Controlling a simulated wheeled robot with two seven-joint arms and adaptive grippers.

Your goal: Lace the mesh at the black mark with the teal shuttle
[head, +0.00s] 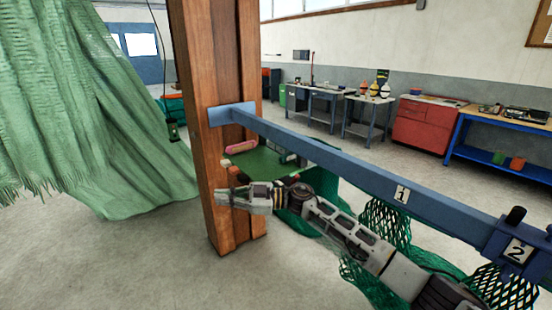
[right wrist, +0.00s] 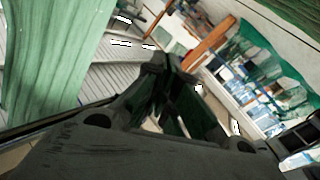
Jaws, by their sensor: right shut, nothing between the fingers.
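My right gripper (head: 228,197) is shut and empty, just in front of the wooden post and below the green shelf. Its closed dark fingers (right wrist: 168,68) also show in the right wrist view. Dark green mesh (head: 385,222) hangs under the blue beam near label 1, and more mesh (head: 508,288) hangs below label 2. My right arm covers part of the mesh. I cannot make out the teal shuttle for certain, nor a black mark on the mesh. A pink item (head: 241,147) lies on the green shelf (head: 262,163). My left gripper is out of view.
A large pale green net (head: 90,110) hangs at left. Workbenches (head: 312,100) and a red cabinet (head: 425,122) stand far back.

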